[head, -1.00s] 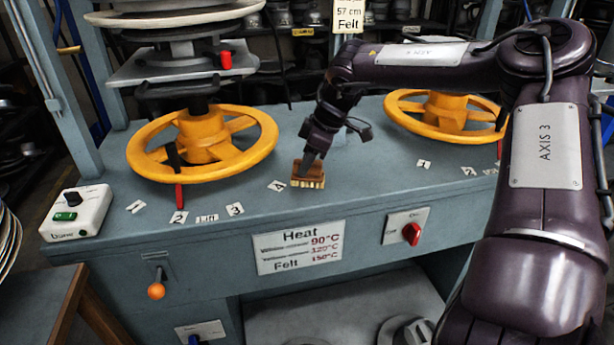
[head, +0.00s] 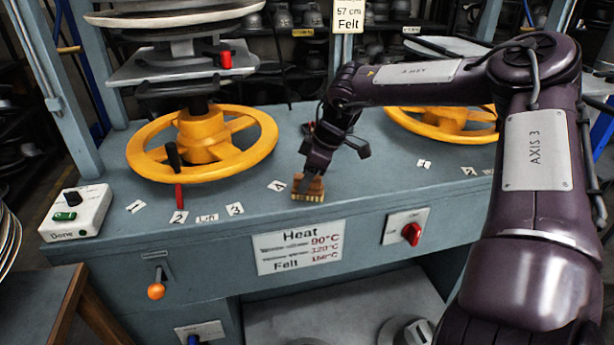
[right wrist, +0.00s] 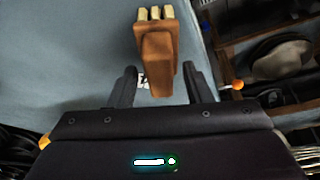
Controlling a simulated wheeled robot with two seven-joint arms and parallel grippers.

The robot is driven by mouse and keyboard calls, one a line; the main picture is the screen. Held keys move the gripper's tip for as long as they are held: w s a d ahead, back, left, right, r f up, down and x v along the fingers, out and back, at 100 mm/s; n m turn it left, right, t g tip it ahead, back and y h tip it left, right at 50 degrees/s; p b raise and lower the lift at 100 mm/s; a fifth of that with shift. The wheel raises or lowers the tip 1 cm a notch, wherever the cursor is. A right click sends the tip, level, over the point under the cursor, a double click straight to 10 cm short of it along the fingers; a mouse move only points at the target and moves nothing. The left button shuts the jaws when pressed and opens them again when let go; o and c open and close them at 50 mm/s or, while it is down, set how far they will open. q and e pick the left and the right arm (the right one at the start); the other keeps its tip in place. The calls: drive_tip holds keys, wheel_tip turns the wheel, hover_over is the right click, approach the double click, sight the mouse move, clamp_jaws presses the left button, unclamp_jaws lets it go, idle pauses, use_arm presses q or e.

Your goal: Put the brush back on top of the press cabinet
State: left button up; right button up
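The brush (head: 308,188), a tan wooden block with pale bristles, is at the front of the press cabinet's grey top (head: 350,190), right of the "4" label. In the right wrist view the brush (right wrist: 157,50) points its brown handle at my gripper. My right gripper (head: 309,176) is just above the brush. In the right wrist view its two fingers (right wrist: 158,80) are spread either side of the handle, with gaps visible, so it is open. Whether the bristles rest fully on the top is hard to tell. My left gripper is not in view.
Yellow handwheels stand on the top at left (head: 203,140) and right (head: 447,120). A white control box (head: 76,212) is at the left corner. A red switch (head: 411,233) and an orange knob (head: 156,291) project from the cabinet front. The top is clear right of the brush.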

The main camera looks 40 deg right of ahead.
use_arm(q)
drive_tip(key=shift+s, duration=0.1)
use_arm(e)
drive_tip(key=shift+r, duration=0.1)
drive_tip(key=shift+r, duration=0.3)
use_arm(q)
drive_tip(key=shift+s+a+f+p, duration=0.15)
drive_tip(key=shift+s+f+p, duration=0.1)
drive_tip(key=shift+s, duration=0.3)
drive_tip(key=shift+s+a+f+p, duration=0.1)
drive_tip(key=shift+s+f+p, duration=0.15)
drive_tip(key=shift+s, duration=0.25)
use_arm(e)
drive_tip(key=v, duration=1.1)
drive_tip(key=shift+r, duration=0.2)
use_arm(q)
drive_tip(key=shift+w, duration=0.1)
use_arm(e)
drive_tip(key=shift+s+d, duration=0.1)
